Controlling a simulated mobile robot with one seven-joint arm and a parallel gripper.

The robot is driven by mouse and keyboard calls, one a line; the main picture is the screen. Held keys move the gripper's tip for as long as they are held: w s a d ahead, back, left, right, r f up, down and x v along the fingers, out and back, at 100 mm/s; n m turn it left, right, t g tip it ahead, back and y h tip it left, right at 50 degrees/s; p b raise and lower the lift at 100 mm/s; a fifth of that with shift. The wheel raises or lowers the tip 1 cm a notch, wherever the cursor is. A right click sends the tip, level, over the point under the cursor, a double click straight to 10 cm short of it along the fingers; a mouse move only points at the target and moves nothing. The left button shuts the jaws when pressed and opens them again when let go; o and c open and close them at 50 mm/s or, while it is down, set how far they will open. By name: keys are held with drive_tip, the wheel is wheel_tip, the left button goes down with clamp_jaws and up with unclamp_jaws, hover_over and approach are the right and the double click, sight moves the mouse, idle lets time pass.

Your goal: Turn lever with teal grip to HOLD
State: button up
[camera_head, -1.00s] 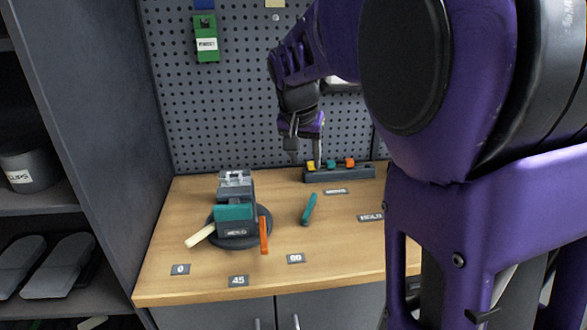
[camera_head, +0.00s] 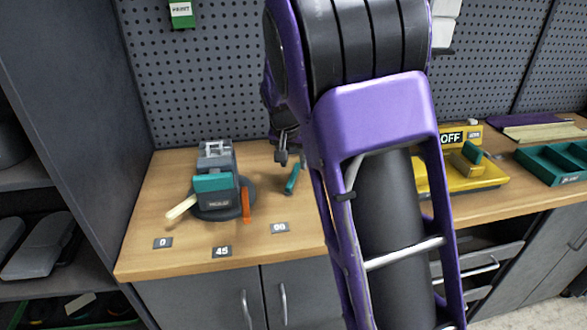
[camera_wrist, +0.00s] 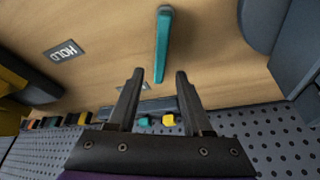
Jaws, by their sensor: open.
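The lever's teal grip (camera_head: 292,179) is a slim teal bar above the wooden bench top, right of the grey vise-like device. In the wrist view the teal grip (camera_wrist: 162,45) lies beyond my fingertips, roughly in line with the gap between them. A HOLD label (camera_wrist: 64,50) lies on the wood to the left in that view. My gripper (camera_wrist: 160,76) is open and empty, apart from the grip. In the head view my gripper (camera_head: 283,157) hangs just above and left of the grip; my arm hides the HOLD label there.
The grey device (camera_head: 214,185) with a teal block, a cream handle and an orange handle stands close on the left. A yellow unit (camera_head: 470,172) marked OFF and a teal tray (camera_head: 555,162) are at right. A pegboard (camera_head: 200,90) backs the bench.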

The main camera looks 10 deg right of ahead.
sight(295, 171)
drive_tip(key=shift+x, duration=1.6)
clamp_jaws()
